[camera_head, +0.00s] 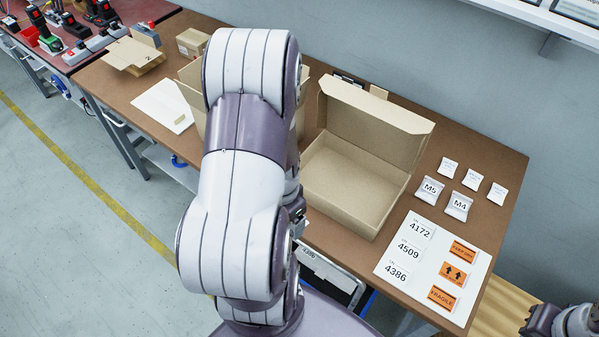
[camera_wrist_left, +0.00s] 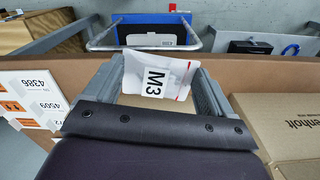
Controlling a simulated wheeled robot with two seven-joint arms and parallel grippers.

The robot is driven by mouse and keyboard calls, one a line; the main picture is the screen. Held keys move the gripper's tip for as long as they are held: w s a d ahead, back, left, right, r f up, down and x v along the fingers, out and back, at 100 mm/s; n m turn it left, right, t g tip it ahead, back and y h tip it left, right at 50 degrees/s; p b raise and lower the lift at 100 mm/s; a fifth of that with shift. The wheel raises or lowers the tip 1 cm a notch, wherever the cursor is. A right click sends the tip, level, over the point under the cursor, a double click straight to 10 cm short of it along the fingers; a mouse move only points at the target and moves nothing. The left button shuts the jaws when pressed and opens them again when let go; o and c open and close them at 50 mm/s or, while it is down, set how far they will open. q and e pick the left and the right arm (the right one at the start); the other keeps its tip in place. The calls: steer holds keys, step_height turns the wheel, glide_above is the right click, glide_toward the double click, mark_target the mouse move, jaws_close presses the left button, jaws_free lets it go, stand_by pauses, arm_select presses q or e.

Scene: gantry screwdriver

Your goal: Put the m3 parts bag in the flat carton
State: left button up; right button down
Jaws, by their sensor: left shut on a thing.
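The M3 parts bag (camera_wrist_left: 157,80) is a small white packet with a black M3 label. In the left wrist view it sits between the two grey fingers of my left gripper (camera_wrist_left: 156,92), which is shut on it. In the head view my left arm covers that gripper and the bag. The flat carton (camera_head: 347,187) is a shallow brown box right of my left arm, with its lid raised at the back and its visible floor empty. My right gripper (camera_head: 538,320) shows partly at the lower right corner; its fingers are not clear.
M5 (camera_head: 429,190) and M4 (camera_head: 458,206) bags and several small white packets lie right of the carton. A white label sheet (camera_head: 405,277) lies in front of them. Another carton (camera_head: 190,72) stands partly behind my arm. A printed carton (camera_wrist_left: 285,118) is at right in the wrist view.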

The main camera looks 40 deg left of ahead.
arm_select(q)
steer(key=shift+s+a+f+n, duration=0.1)
steer(key=shift+a+n, duration=0.45)
steer(key=shift+n, duration=0.05)
steer(key=shift+w+a, duration=0.2)
steer(key=w, duration=0.6)
steer(key=p, duration=0.2)
glide_above(327, 182)
step_height(327, 182, down, 2)
steer(key=shift+s+a+n, duration=0.1)
steer(key=shift+s+n, duration=0.05)
steer(key=shift+n, duration=0.25)
step_height(327, 182, down, 4)
steer(key=shift+f, duration=0.2)
steer(key=shift+w+f+p, duration=0.2)
steer(key=shift+f+p, duration=0.05)
steer(key=shift+p, duration=0.1)
arm_select(e)
steer(key=shift+w+a+r, duration=0.1)
steer(key=shift+a+r, duration=0.05)
steer(key=shift+r, duration=0.45)
steer(key=shift+w+a+r, duration=0.1)
steer(key=shift+a+r, duration=0.05)
steer(key=shift+r, duration=0.45)
arm_select(q)
steer(key=shift+f, duration=0.1)
arm_select(e)
steer(key=shift+s+f, duration=0.1)
